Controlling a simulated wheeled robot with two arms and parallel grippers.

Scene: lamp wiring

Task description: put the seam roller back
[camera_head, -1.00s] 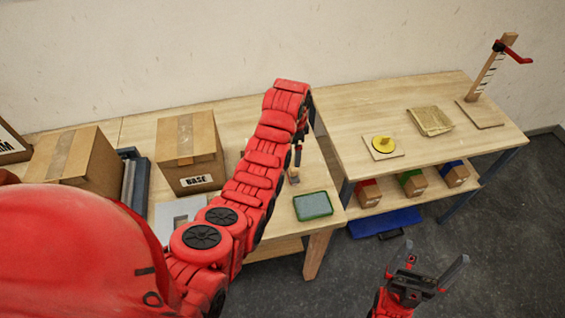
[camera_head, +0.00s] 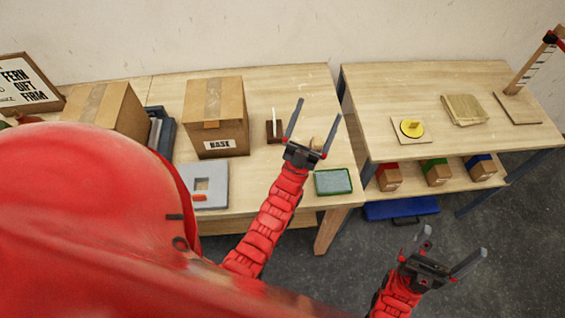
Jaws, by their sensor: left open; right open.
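I cannot make out the seam roller for certain. A small dark brown holder (camera_head: 274,131) with a pale upright piece stands on the left table, right of the BASE box. A small tan wooden piece (camera_head: 317,143) sits just right of it, partly behind my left gripper (camera_head: 317,122). That gripper is open, fingers pointing away from me, over the table's right part; nothing shows between its fingers. My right gripper (camera_head: 456,246) is open and empty over the floor, in front of the right table.
The BASE box (camera_head: 216,115), another carton (camera_head: 105,108), a grey plate (camera_head: 204,187) and a green-rimmed tray (camera_head: 332,182) are on the left table. The right table holds a yellow disc (camera_head: 411,127), a folded cloth (camera_head: 464,109) and a wooden stand (camera_head: 519,106). Small bins sit below.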

